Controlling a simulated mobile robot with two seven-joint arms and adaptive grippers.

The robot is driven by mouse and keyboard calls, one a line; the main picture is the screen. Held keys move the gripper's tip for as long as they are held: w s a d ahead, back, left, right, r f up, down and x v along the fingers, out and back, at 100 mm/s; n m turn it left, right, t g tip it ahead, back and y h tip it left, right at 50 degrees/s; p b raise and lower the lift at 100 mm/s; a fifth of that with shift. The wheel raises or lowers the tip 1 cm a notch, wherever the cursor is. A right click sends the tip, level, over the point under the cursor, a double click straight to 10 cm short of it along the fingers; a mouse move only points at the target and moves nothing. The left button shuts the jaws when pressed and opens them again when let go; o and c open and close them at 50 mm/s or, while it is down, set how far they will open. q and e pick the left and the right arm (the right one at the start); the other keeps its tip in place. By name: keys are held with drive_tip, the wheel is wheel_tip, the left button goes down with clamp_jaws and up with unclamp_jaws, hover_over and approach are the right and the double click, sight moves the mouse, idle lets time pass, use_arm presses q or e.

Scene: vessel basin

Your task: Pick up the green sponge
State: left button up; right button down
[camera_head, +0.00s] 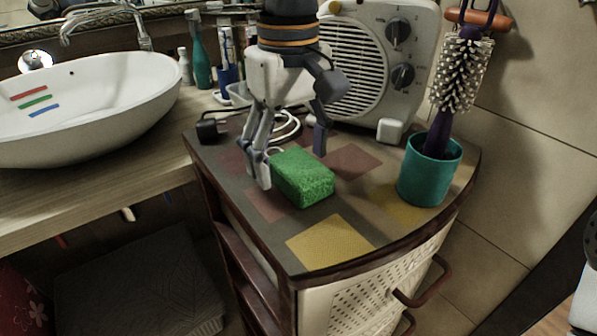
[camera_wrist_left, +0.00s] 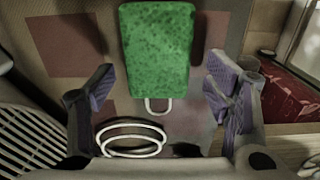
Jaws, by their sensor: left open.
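The green sponge (camera_head: 303,178) lies flat on the patterned top of a small cabinet (camera_head: 290,247). My left gripper (camera_head: 292,165) points down at the sponge from behind, with one finger to its left and the other behind it to the right. In the left wrist view the sponge (camera_wrist_left: 158,48) is at the top middle. The two fingers of the left gripper (camera_wrist_left: 163,90) are spread wide, with nothing between them but the sponge's near end and the gap below it. My right gripper does not show.
A white heater (camera_head: 375,65) stands behind the gripper. A teal cup (camera_head: 429,172) holding a brush (camera_head: 462,70) is at the cabinet's right. A white cable (camera_head: 290,128) and a black plug (camera_head: 208,130) lie behind the sponge. A white basin (camera_head: 90,90) is at left.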

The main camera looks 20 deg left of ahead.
sight(291, 161)
use_arm(q)
drive_tip(key=shift+w+f, duration=0.1)
drive_tip(key=shift+f, duration=0.65)
drive_tip(key=c, duration=1)
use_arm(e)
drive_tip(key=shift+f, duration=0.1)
use_arm(q)
drive_tip(key=shift+r, duration=0.1)
